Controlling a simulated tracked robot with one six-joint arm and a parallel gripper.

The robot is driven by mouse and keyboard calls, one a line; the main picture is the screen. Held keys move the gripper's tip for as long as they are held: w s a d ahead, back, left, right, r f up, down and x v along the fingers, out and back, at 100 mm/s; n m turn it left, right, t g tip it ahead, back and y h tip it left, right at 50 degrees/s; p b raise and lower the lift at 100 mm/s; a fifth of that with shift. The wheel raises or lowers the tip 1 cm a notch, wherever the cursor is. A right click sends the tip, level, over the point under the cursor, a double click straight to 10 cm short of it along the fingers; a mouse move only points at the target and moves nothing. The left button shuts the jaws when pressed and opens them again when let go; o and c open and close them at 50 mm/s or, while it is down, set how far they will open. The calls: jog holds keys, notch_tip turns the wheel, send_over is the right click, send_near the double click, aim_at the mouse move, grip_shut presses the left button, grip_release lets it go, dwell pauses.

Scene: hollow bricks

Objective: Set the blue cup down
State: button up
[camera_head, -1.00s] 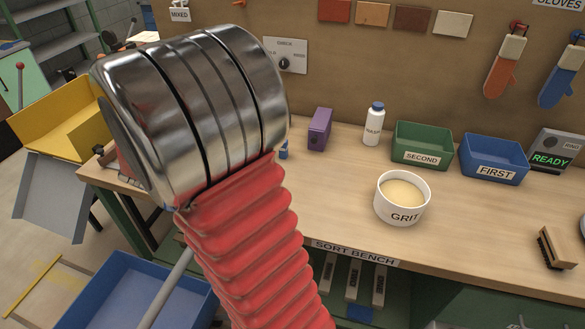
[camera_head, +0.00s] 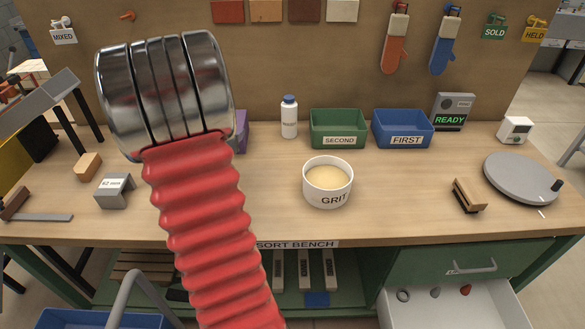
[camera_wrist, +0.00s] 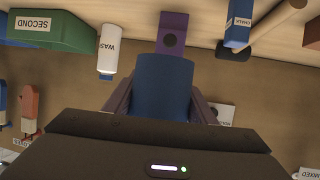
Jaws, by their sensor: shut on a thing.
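The blue cup (camera_wrist: 162,88) shows in the wrist view as a plain blue cylinder. My gripper (camera_wrist: 162,108) is shut on it, with a dark finger at each side. The cup is in front of a purple block (camera_wrist: 172,35) in that view; the gap between them cannot be told. In the head view my arm's metal joint and red bellows hide the gripper and cup. The wooden sort bench (camera_head: 255,205) fills the middle of the head view.
On the bench stand a GRIT tub (camera_head: 328,185), a white bottle (camera_head: 289,118), a green SECOND bin (camera_head: 338,128), a blue FIRST bin (camera_head: 403,128), a brush (camera_head: 468,196) and a grey turntable (camera_head: 521,178). A grey 62 mm block (camera_head: 115,190) is at left. Bare wood lies around the tub.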

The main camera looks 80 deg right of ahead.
jog(key=s+d+f+m+g, duration=0.1)
jog(key=s+d, duration=0.1)
jog(key=s, duration=0.5)
jog(key=s+d+m+g, duration=0.1)
jog(key=s+d+g, duration=0.1)
jog(key=s, duration=0.5)
jog(key=shift+s+d+f+m, duration=0.25)
jog(key=shift+d+f+m, duration=0.15)
jog(key=shift+d, duration=0.1)
send_over(280, 166)
jog(key=shift+f, duration=2.9)
jog(key=shift+f, duration=2.1)
jog(key=o, duration=1.2)
jog(key=shift+f, duration=0.1)
